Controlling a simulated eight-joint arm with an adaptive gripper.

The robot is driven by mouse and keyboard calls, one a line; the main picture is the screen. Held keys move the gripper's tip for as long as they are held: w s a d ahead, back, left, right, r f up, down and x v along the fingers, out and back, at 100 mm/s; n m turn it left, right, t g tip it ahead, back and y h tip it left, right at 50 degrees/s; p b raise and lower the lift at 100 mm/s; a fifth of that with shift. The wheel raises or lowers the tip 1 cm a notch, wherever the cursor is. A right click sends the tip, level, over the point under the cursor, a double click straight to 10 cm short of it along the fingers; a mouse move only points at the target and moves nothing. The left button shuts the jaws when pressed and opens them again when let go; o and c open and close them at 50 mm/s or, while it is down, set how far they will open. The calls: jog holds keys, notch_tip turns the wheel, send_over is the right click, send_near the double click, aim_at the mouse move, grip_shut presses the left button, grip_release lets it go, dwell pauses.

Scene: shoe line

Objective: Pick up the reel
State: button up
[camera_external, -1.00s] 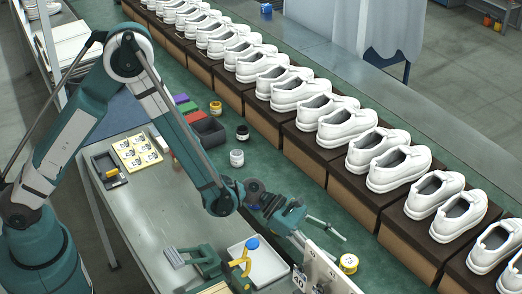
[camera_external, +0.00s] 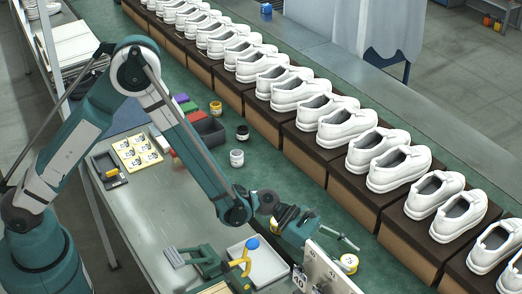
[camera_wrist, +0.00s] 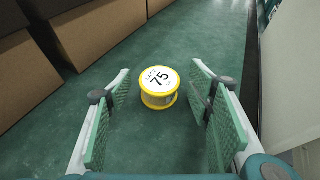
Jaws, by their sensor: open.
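The reel (camera_wrist: 159,87) is a short yellow-rimmed spool with a white top label reading "LACE 75". It lies flat on the green surface, between and slightly beyond my fingers in the wrist view. In the external view the reel (camera_external: 348,263) sits near the white upright panels, just past my fingers. My gripper (camera_wrist: 160,72) is open and empty, with a green-padded finger on either side of the reel and gaps visible to both. In the external view my gripper (camera_external: 336,242) is partly hidden by the panels.
Brown boxes (camera_wrist: 92,60) line the left in the wrist view, carrying white shoes (camera_external: 398,168) in the external view. White panels (camera_external: 325,268) stand close on the other side. Another yellow item (camera_external: 283,218) is partly hidden behind my arm. Green surface ahead is clear.

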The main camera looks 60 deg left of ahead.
aim_at(345, 258)
jog(key=shift+c, duration=0.5)
jog(key=c, duration=0.9)
jog(key=shift+r+p, duration=1.25)
jog(key=shift+r, duration=3.75)
